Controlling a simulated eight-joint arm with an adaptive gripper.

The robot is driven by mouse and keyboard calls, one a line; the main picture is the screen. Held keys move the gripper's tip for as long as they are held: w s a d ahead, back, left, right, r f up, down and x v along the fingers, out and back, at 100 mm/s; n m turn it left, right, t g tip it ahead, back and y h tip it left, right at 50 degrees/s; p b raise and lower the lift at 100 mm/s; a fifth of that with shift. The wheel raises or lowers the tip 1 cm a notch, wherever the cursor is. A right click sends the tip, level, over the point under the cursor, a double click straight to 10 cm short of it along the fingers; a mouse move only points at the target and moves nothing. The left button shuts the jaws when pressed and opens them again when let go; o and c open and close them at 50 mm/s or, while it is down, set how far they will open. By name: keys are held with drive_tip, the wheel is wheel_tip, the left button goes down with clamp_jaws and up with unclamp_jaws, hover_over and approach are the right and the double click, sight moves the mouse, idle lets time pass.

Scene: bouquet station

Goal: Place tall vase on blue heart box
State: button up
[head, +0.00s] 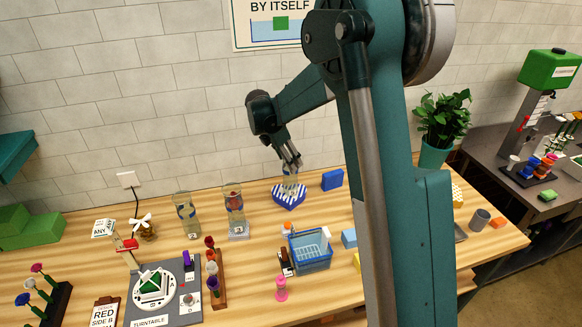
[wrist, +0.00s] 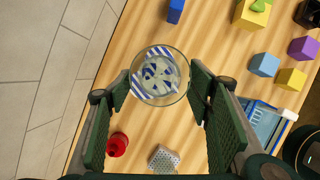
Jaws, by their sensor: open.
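A clear glass vase (head: 290,183) with blue markings stands upright on the blue and white striped heart box (head: 289,198) near the wall. In the wrist view I look down over the round rim of the vase (wrist: 160,52), with the striped heart box (wrist: 139,88) showing under it. My gripper (head: 290,163) points down at the top of the vase. In the wrist view its open fingers (wrist: 160,88) stand on either side of the vase, with a gap visible at the right. Exact contact at the left finger is unclear.
Two more glass vases, one (head: 187,215) and another (head: 234,210), stand left of the box. A blue block (head: 332,180) is close on the right. A blue basket (head: 311,251) stands in front. Bare wood lies between the box and basket.

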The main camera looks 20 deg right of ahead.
drive_tip(key=shift+v, duration=1.5)
